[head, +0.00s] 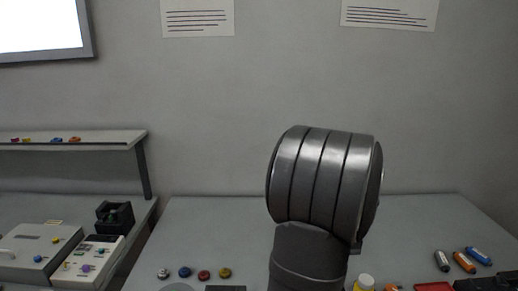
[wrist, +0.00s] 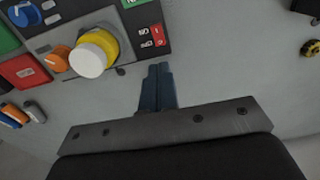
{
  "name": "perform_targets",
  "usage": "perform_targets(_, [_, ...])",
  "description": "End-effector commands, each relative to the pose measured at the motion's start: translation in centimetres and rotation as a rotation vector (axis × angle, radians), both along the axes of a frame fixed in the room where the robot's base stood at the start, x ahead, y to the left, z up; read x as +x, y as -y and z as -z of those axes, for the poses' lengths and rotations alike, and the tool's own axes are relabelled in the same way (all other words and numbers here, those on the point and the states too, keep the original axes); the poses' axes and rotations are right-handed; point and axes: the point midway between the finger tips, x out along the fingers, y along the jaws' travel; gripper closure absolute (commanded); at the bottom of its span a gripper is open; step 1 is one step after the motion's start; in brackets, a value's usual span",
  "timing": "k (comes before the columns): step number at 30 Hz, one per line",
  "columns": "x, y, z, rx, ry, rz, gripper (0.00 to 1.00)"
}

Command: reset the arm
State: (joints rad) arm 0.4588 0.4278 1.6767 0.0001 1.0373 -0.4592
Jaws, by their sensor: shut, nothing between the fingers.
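My gripper (wrist: 158,72) shows in the wrist view with its two dark blue fingers together and nothing between them. It hangs over the grey table (wrist: 215,75), beside a control panel (wrist: 150,15) with a white-topped yellow knob (wrist: 95,55) to the left of the fingers. In the head view my arm rises in the middle and hides part of the table; the fingers do not show there. Three cartridge-like cylinders, grey (head: 441,260), orange (head: 464,262) and blue (head: 479,256), lie at the right of the table.
Several small round caps (head: 204,274) stand in a row at the table's front. At the left are a beige box (head: 40,250), a white device with buttons (head: 90,260), a black holder (head: 115,215) and a shelf (head: 100,140). The table's back middle-left is clear.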

Motion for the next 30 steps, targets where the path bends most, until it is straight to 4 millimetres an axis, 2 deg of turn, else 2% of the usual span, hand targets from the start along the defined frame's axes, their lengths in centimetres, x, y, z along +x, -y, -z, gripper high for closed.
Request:
perform_targets(3, [-0.6,0.3,-2.1,0.0,0.026,0.005,1.0])
perform_targets(21, [-4.2,0.4,-10.8,0.002,0.141,0.007,1.0])
perform_targets(30, [-5.6,0.2,-13.6,0.0,0.18,0.003,1.0])
